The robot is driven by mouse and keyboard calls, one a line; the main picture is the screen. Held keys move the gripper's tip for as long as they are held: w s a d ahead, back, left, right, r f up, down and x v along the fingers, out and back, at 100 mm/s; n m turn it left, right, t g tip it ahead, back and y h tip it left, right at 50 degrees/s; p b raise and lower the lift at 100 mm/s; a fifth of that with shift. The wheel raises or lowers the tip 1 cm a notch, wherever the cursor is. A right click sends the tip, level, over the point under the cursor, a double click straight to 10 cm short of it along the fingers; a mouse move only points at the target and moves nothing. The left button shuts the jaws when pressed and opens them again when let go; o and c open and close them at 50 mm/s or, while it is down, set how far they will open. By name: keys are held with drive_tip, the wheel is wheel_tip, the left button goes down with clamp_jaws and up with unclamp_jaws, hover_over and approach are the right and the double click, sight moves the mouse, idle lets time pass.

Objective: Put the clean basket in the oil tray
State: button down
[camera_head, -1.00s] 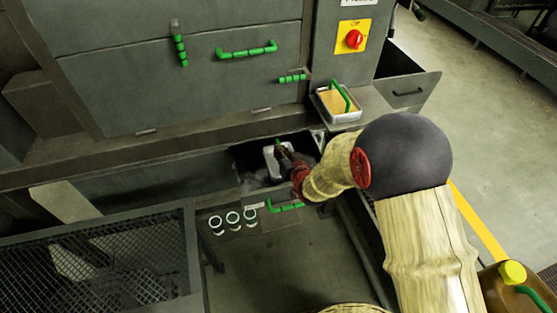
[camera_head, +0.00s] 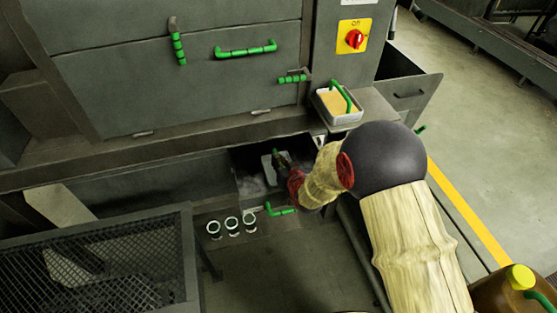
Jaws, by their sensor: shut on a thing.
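A small light-grey basket (camera_head: 267,165) is inside the dark open oil tray (camera_head: 249,186), below the machine's front. My gripper (camera_head: 283,160) reaches down into the tray from the right and is shut on the basket at its upper side. I cannot tell whether the basket touches the tray floor. The tray has a green handle (camera_head: 282,210) on its front. A second basket (camera_head: 338,105), with yellowish contents and a green handle, stands on the ledge to the upper right.
Several white-rimmed cups (camera_head: 231,225) stand in a row left of the tray handle. A mesh-topped frame (camera_head: 100,265) fills the lower left. The machine front (camera_head: 185,80) rises behind the tray. A brown jug (camera_head: 500,292) with a yellow cap is at lower right.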

drive_tip(key=shift+f+b, duration=0.35)
drive_tip(key=shift+f, duration=0.05)
drive_tip(key=c, duration=1.9)
unclamp_jaws()
